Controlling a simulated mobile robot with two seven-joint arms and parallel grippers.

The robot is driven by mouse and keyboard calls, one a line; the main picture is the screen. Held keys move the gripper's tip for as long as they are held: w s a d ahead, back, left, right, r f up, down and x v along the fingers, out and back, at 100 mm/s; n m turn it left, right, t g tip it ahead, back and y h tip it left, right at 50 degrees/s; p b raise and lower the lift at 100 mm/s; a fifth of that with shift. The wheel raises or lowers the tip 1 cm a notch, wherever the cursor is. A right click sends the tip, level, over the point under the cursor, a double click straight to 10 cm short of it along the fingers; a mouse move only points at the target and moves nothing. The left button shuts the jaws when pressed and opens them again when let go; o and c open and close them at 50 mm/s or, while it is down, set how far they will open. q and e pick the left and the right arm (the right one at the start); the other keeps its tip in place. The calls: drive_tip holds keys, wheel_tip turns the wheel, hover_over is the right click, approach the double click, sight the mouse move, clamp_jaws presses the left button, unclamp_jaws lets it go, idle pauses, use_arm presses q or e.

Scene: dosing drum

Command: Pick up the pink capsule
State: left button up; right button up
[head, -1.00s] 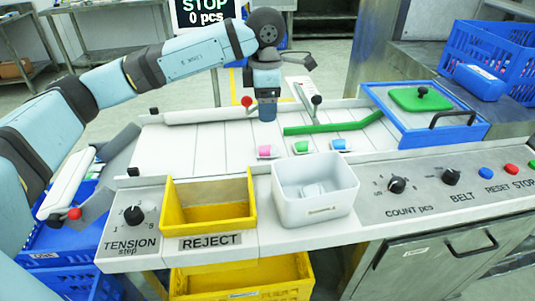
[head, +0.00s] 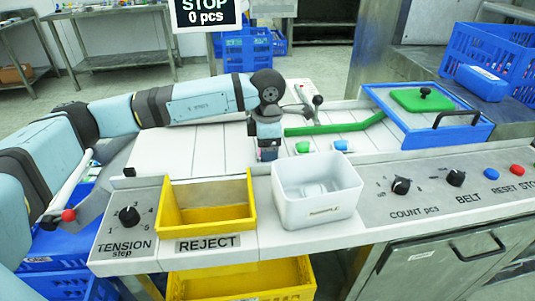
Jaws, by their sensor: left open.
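My left gripper (head: 268,154) points straight down at the belt (head: 190,150), just behind the gap between the yellow reject bin and the white bin. It is open. The pink capsule is hidden, or nearly so, behind the gripper's fingers; I cannot tell whether they touch it. A green capsule (head: 302,148) and a blue capsule (head: 341,146) lie on the belt to the right of the gripper. My right gripper is not in view.
The yellow reject bin (head: 208,222) and the white bin (head: 316,208) stand in front of the belt. A green guide bar (head: 335,128) lies behind the capsules. A blue-framed box with a green lid (head: 422,100) is at the right. Control knobs line the front panel.

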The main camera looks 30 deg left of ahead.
use_arm(q)
drive_tip(key=shift+r, duration=0.1)
drive_tip(key=shift+c, duration=0.5)
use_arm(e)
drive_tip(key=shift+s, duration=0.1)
use_arm(q)
drive_tip(key=c, duration=0.9)
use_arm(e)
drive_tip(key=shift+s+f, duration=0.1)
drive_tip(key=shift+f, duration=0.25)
